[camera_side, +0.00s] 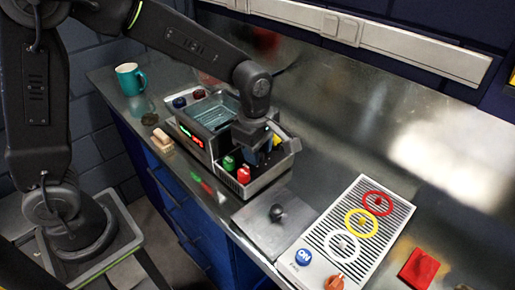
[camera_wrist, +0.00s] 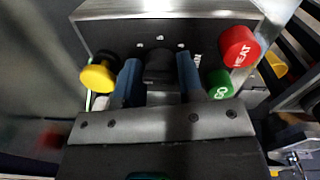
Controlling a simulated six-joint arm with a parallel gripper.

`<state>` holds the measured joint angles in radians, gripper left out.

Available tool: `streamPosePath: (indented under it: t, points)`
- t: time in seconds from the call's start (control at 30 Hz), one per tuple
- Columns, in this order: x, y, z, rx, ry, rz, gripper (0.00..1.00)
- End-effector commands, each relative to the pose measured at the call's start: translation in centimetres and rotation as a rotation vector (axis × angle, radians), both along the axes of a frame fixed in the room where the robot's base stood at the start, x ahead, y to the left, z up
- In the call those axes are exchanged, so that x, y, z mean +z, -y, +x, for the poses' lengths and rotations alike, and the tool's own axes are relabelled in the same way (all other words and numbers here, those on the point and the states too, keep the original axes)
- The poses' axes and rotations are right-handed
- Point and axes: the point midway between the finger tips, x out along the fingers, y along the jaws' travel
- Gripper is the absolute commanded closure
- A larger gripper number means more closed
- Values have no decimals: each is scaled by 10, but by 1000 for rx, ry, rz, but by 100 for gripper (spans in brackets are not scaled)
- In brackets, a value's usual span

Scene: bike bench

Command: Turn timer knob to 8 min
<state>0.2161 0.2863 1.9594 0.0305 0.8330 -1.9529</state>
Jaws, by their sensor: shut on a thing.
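In the side view my gripper (camera_side: 262,150) hides the knob.
Beside the fingers are a green GO button (camera_wrist: 218,84), a red HEAT button (camera_wrist: 239,47) and a yellow knob (camera_wrist: 97,77). On the bench stand a teal mug (camera_side: 130,79), a slotted panel with coloured rings (camera_side: 325,242) and a red block (camera_side: 419,268). The back right is clear.

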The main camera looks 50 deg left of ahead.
Motion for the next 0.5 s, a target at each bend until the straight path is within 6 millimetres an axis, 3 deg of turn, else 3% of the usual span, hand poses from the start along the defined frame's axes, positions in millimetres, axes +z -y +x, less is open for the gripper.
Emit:
streamPosePath:
  t: [0.5]
  points:
    - [0,-1,-2,-410,-7,1,89]
